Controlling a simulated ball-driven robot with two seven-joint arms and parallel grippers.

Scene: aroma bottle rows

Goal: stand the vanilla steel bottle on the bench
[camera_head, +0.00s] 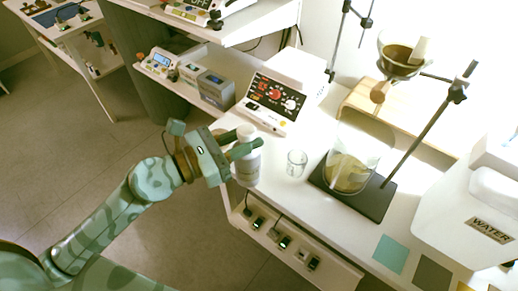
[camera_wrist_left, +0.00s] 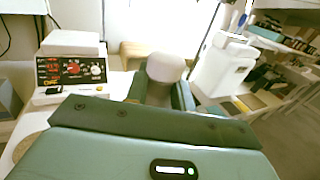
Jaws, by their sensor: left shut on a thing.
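My left gripper (camera_head: 244,150) is shut on a pale, whitish-grey bottle (camera_head: 248,171) at the left edge of the white bench (camera_head: 273,187). The bottle looks upright, with its rounded cap showing above the fingers. I cannot read its label, nor tell whether its base touches the bench or hangs just above it. In the left wrist view the rounded top of the bottle (camera_wrist_left: 166,67) shows between the two green fingers (camera_wrist_left: 163,92), while its lower body is hidden. My right gripper is not in view.
A small glass beaker (camera_head: 297,163) stands right of the bottle. Behind is a white instrument with red displays (camera_head: 275,97). A white water container (camera_head: 470,215) is at right. Bare bench lies in front of the beaker.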

